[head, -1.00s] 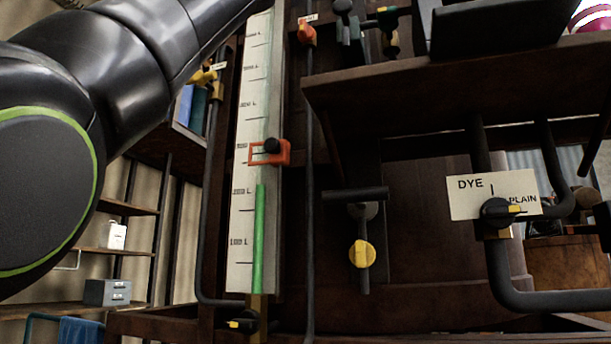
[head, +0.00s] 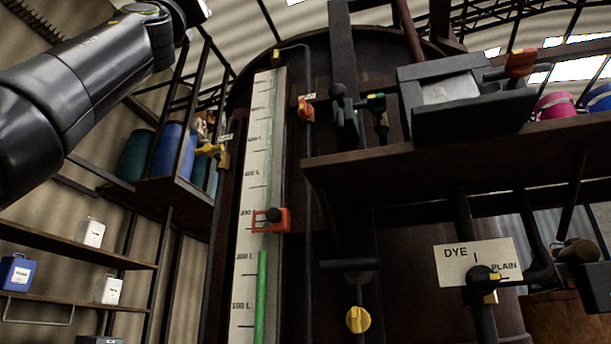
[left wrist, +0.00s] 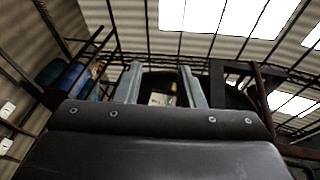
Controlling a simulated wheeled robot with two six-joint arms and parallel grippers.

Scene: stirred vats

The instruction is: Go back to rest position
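My left arm (head: 90,75) comes in from the left in the head view and points up toward the top edge, where its far end is cut off. In the left wrist view the two grey fingers of my left gripper (left wrist: 160,82) stand apart. I see nothing held between them; a pale patch lies in the background there. The gripper is clear of the vat. My right gripper is not identifiable in either view.
A wooden shelf (head: 430,155) with a grey tray (head: 465,95) juts out at right. Racks (head: 80,248) stand at left.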

